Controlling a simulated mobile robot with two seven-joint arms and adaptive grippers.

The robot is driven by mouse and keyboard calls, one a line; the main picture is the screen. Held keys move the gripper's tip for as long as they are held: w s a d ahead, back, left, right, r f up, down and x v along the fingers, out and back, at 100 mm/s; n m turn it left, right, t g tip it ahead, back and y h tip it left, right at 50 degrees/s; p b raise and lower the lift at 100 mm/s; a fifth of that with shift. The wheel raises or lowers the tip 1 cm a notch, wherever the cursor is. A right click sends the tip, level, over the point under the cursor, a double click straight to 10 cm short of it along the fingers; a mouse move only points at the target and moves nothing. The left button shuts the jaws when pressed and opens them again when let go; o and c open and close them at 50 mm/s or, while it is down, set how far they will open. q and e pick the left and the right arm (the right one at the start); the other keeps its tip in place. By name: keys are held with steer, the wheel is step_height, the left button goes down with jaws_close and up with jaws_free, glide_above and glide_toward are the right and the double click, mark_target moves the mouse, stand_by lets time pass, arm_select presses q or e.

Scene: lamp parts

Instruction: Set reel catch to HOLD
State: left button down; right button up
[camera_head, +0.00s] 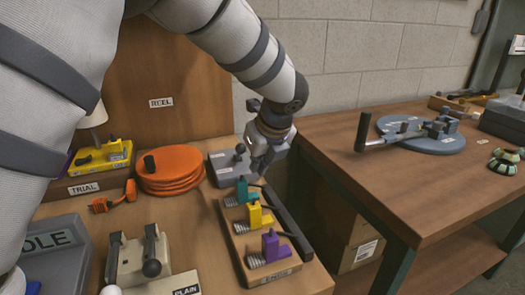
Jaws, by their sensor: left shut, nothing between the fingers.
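My left gripper (262,160) is shut and empty. It points down beside a grey block with a dark-knobbed lever (222,158), in front of its right side; I cannot tell whether they touch. The block carries small pale labels that are too small to read, so I cannot tell which is HOLD or whether this block is the reel catch. An orange coiled reel (170,172) with a black knob stands left of it, below a board (160,60) labelled REEL.
A wooden rack (240,262) holds teal, yellow and purple spring clips, with a black bar along its right side. A grey clamp (135,262) stands at the front. A second table (425,195) at right carries a blue disc (430,140) with a lever.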

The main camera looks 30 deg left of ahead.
mark_target(239, 154)
arm_select(q)
steer(key=x, duration=0.2)
steer(key=shift+f, duration=0.3)
steer(key=shift+w+a+r, duration=0.35)
steer(key=shift+w+a, duration=0.05)
steer(key=shift+a, duration=0.2)
steer(key=shift+w+a+r, duration=0.35)
steer(key=shift+a, duration=0.2)
steer(key=shift+w+a+r, duration=0.25)
steer(key=shift+a, duration=0.2)
